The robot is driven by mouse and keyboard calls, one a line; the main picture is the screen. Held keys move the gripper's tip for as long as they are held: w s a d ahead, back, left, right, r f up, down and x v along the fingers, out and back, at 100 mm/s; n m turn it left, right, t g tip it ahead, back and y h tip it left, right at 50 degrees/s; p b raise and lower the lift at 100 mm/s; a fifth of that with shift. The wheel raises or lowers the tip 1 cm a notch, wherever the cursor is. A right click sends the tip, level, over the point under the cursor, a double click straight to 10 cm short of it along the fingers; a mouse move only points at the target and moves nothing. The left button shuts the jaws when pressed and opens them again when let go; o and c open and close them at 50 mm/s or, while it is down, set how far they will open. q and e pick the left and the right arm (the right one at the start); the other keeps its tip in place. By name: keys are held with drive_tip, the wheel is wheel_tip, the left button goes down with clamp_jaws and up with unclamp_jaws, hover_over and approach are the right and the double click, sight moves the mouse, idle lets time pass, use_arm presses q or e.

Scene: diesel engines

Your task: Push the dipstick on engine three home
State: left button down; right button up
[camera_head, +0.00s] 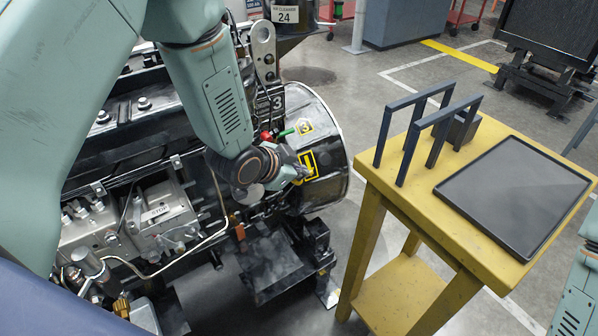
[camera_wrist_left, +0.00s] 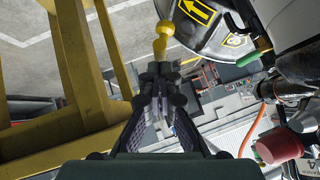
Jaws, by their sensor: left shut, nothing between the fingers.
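Engine three (camera_head: 150,130) fills the left of the head view, with a "3" on its dark end and on a yellow label on the black drum. The dipstick's yellow handle (camera_wrist_left: 162,42) stands straight beyond my fingertips in the left wrist view; a small bit of it (camera_head: 301,172) shows beside the gripper in the head view. My left gripper (camera_wrist_left: 158,76) is shut and empty, its tips right at the base of the yellow handle in the picture. I cannot tell whether they touch. The dipstick's lower part is hidden. My right gripper is out of view.
A yellow stand (camera_head: 478,190) with a dark tray (camera_head: 513,196) and dark upright frames is right of the engine. The black drum (camera_head: 318,140) with a yellow arrow label is close to the gripper. A green-handled part (camera_wrist_left: 254,57) and red cap (camera_wrist_left: 279,146) are nearby.

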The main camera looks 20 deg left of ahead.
use_arm(q)
drive_tip(key=shift+s, duration=0.1)
drive_tip(key=f, duration=0.1)
drive_tip(key=w+a+f+b, duration=0.1)
drive_tip(key=f+b, duration=0.1)
drive_tip(key=f, duration=0.1)
drive_tip(key=shift+w+a+f, duration=0.1)
drive_tip(key=shift+w+a, duration=0.25)
drive_tip(key=shift+a, duration=0.05)
drive_tip(key=shift+s, duration=0.1)
